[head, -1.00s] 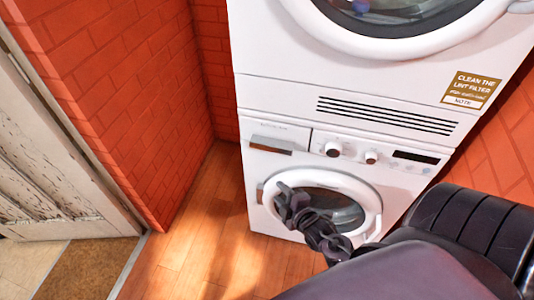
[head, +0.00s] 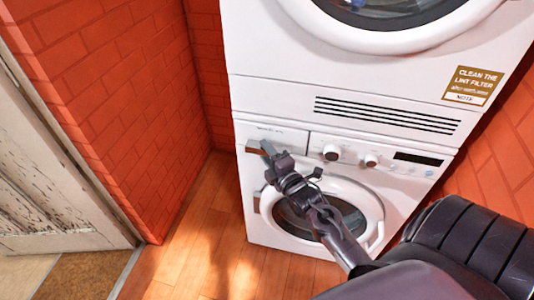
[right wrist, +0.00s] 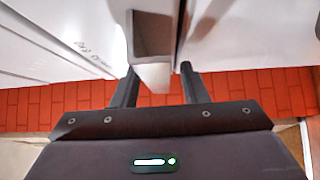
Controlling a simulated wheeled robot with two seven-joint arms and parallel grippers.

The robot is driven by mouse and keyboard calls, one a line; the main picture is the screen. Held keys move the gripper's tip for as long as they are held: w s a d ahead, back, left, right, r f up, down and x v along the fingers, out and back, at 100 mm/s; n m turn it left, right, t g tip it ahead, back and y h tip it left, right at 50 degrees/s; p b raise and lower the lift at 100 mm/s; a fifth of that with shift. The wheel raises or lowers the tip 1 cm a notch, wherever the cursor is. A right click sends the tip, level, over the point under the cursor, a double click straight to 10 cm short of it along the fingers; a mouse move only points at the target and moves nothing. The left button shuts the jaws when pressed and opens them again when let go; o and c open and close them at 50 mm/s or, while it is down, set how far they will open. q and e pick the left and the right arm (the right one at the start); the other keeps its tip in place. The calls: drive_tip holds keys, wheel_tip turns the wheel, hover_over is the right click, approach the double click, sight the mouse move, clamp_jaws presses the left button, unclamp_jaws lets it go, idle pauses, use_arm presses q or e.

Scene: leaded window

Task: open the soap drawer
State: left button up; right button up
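The white soap drawer (head: 285,135) is at the upper left of the lower washing machine (head: 415,203). Its front looks flush with the panel. My right gripper (head: 266,148) is at the drawer's grey handle recess and partly covers it in the head view. In the right wrist view, the drawer's handle (right wrist: 152,76) with its grey recess (right wrist: 152,36) lies between the two fingertips of my right gripper (right wrist: 159,70). The fingers are apart, with a visible gap between the handle and the right finger. My left gripper is not in view.
A dryer (head: 270,60) is stacked on the washing machine. Round knobs (head: 331,152) sit right of the drawer, and the round door (head: 372,210) is below. A red brick wall (head: 120,100) stands left. Wooden floor (head: 195,220) is free in front.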

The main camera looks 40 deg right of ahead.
drive_tip(key=shift+c, duration=0.4)
clamp_jaws()
